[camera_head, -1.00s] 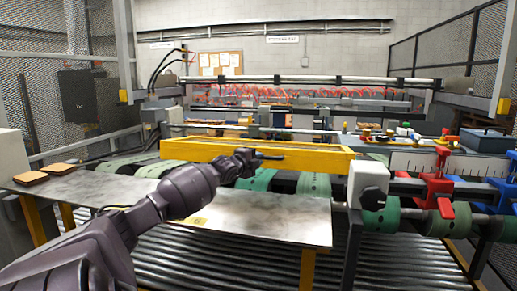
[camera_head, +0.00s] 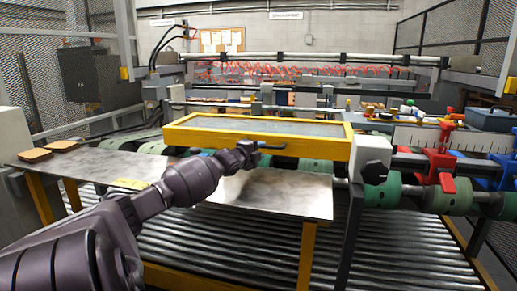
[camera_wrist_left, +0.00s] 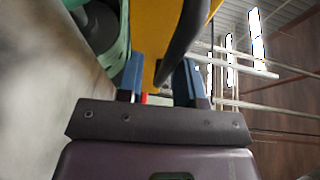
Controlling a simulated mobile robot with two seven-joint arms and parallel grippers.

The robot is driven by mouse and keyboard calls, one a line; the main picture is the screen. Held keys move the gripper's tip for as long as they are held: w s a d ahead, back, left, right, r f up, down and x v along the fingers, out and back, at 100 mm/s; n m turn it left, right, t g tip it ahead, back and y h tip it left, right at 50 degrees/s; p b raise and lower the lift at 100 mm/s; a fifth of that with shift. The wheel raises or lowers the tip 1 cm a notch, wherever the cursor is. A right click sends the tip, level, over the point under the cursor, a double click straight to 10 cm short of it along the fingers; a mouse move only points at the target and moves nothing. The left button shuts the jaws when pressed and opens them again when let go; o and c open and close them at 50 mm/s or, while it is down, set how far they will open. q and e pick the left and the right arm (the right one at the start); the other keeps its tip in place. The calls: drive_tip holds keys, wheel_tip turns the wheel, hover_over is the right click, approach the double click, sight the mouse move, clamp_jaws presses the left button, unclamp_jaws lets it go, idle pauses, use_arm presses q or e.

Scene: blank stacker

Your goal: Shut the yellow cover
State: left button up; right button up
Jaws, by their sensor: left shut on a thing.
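The yellow cover (camera_head: 338,146) is a wide yellow frame around a clear panel, lying at a shallow angle over the green rollers in the middle of the head view. A dark handle (camera_head: 272,146) sticks out at its front bar. My left gripper (camera_head: 256,148) is at this handle, in front of the bar. In the left wrist view, the two blue-grey fingers (camera_wrist_left: 160,82) are shut on the dark handle (camera_wrist_left: 184,45), with the yellow frame (camera_wrist_left: 153,38) beside it. Whether the cover rests fully down cannot be told. My right gripper is in neither view.
A bare metal plate (camera_head: 285,195) lies in front of the cover, under my left arm. Green rollers (camera_head: 380,190) and a white block with a black knob (camera_head: 372,158) stand to the right. Red and blue clamps (camera_head: 440,165) are farther right. Brown pads (camera_head: 36,155) lie at the left.

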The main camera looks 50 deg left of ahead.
use_arm(q)
drive_tip(key=o, duration=0.3)
drive_tip(key=shift+f, duration=0.5)
drive_tip(key=shift+r, duration=0.15)
drive_tip(key=shift+s+r, duration=0.1)
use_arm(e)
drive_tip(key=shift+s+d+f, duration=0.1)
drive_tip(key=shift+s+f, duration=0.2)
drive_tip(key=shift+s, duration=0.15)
use_arm(q)
drive_tip(key=p+v, duration=0.1)
drive_tip(key=v, duration=0.7)
drive_tip(key=shift+s+r, duration=0.1)
drive_tip(key=shift+s, duration=0.25)
drive_tip(key=shift+s+d, duration=0.25)
drive_tip(key=shift+s, duration=0.35)
drive_tip(key=shift+s+d+p, duration=0.15)
drive_tip(key=shift+s+p, duration=0.15)
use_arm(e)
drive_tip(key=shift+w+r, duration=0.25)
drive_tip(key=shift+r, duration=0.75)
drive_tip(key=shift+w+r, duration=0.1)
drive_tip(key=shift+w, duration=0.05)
